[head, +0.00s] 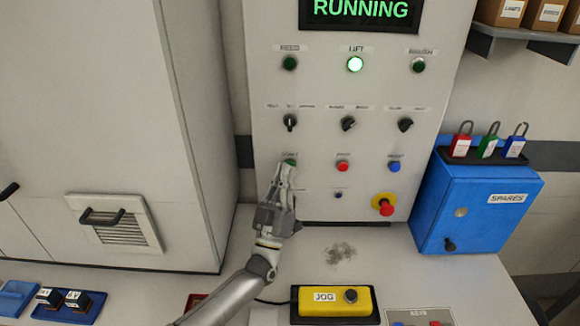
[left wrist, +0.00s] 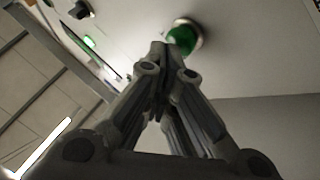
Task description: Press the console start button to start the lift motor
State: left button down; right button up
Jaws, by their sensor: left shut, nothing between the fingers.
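The console panel (head: 320,200) stands upright in the middle of the head view. The green start button (head: 290,162) is in the lower left of the panel, partly covered by my gripper. My left gripper (head: 285,170) is shut and empty, its fingertips at the start button. In the left wrist view the fingertips (left wrist: 160,50) overlap the edge of the green button (left wrist: 183,38); I cannot tell whether they touch it. My right gripper is not in view.
A red button (head: 343,166), a blue button (head: 394,166) and a red emergency stop (head: 385,206) sit to the right on the panel. A yellow JOG box (head: 335,301) lies on the counter below. A blue SPARES box (head: 470,200) with padlocks stands at the right.

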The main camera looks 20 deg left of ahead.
pick_arm(q)
jog(key=shift+s+d, duration=0.15)
jog(key=shift+s, duration=0.4)
jog(key=s+p, duration=0.1)
jog(key=s, duration=0.1)
jog(key=s+d+p, duration=0.1)
jog(key=s+p, duration=0.1)
jog(key=shift+s+d, duration=0.2)
jog(key=shift+s, duration=0.2)
dwell(0.6)
